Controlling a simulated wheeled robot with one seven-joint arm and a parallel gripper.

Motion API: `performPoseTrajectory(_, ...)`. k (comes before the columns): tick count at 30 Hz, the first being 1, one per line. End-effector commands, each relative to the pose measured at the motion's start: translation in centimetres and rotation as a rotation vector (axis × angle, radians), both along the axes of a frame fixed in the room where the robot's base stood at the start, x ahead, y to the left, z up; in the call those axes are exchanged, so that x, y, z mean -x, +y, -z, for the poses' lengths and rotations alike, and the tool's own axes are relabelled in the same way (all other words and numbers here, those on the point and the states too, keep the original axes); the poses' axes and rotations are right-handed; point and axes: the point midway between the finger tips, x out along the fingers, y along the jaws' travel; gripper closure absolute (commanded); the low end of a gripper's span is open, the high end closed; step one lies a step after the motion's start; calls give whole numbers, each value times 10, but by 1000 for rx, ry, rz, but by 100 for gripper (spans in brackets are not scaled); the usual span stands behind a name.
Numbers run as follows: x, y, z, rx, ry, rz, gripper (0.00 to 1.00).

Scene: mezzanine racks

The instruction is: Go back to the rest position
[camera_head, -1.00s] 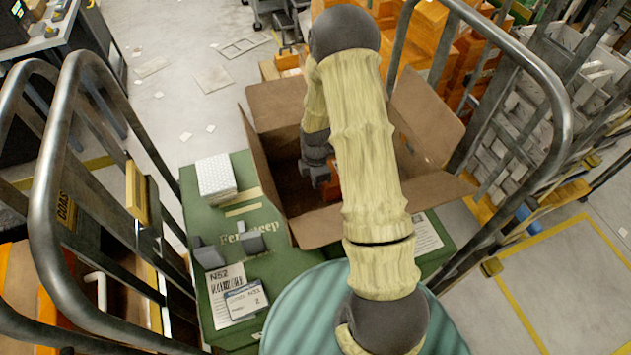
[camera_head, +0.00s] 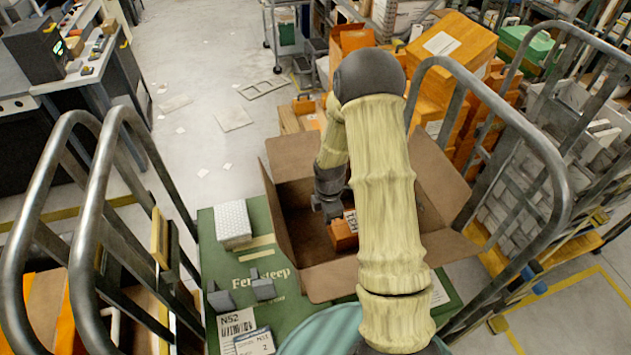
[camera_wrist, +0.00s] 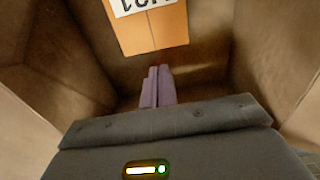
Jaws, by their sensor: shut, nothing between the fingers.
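My gripper (camera_wrist: 158,75) is shut with its two fingers together and nothing between them. In the wrist view it points down into an open cardboard box (camera_wrist: 40,125). In the head view the box (camera_head: 290,152) stands open on a green case, with its flaps spread. My arm reaches over it, and the gripper's fingertips are hard to make out there. An orange carton (camera_head: 343,232) with a white label lies inside the box, close to my gripper. In the wrist view the carton (camera_wrist: 150,30) is just beyond the fingers and apart from them.
The green case (camera_head: 243,290) also bears a white block (camera_head: 233,222) and two grey brackets (camera_head: 262,285). Metal rails stand at left (camera_head: 100,200) and right (camera_head: 555,170). Orange cartons (camera_head: 460,48) are stacked behind at right. Open floor (camera_head: 200,80) lies behind at left.

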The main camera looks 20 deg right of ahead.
Motion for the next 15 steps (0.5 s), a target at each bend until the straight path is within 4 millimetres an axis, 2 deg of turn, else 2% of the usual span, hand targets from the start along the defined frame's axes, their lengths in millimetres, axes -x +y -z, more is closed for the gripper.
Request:
performPoseTrajectory(8, 1, 1, -6, 2, -7, 31, 100)
performPoseTrajectory(11, 5, 4, -20, 6, -22, 118, 100)
performPoseTrajectory(15, 18, 10, -51, 9, -57, 335, 100)
